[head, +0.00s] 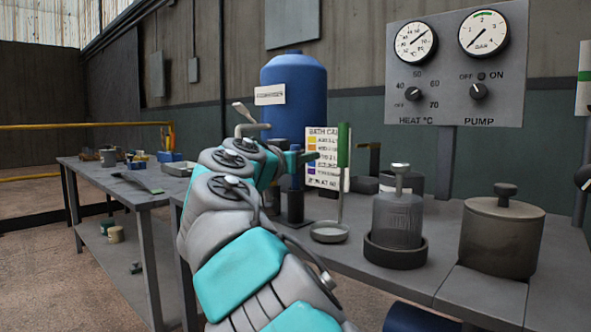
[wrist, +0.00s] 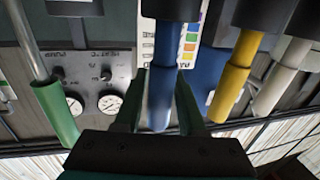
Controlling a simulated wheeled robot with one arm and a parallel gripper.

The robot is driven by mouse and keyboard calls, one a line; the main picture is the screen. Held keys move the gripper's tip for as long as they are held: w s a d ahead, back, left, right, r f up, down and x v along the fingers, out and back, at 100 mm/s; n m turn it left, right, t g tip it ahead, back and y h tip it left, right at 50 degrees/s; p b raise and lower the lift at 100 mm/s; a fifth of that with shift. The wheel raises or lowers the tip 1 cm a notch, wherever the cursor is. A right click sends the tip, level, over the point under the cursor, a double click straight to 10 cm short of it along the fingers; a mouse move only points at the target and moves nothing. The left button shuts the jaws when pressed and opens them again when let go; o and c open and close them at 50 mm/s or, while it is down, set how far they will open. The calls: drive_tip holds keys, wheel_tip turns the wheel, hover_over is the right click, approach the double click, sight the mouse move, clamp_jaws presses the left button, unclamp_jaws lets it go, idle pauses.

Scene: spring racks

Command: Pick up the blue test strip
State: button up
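In the head view my gripper (head: 292,158) is over the bench near the colour card, partly hidden by my arm.
A yellow rod (wrist: 233,78) and a white rod (wrist: 279,78) stand close beside the strip. A glass jar (head: 398,215), a lidded pot (head: 502,235) and a blue tank (head: 293,80) are on the bench.

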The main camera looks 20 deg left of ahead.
clamp_jaws()
drive_tip(key=shift+r, duration=0.1)
idle(0.4)
wheel_tip(320, 180, up, 10)
drive_tip(key=p, duration=0.4)
drive_tip(key=shift+p, duration=0.35)
idle(0.3)
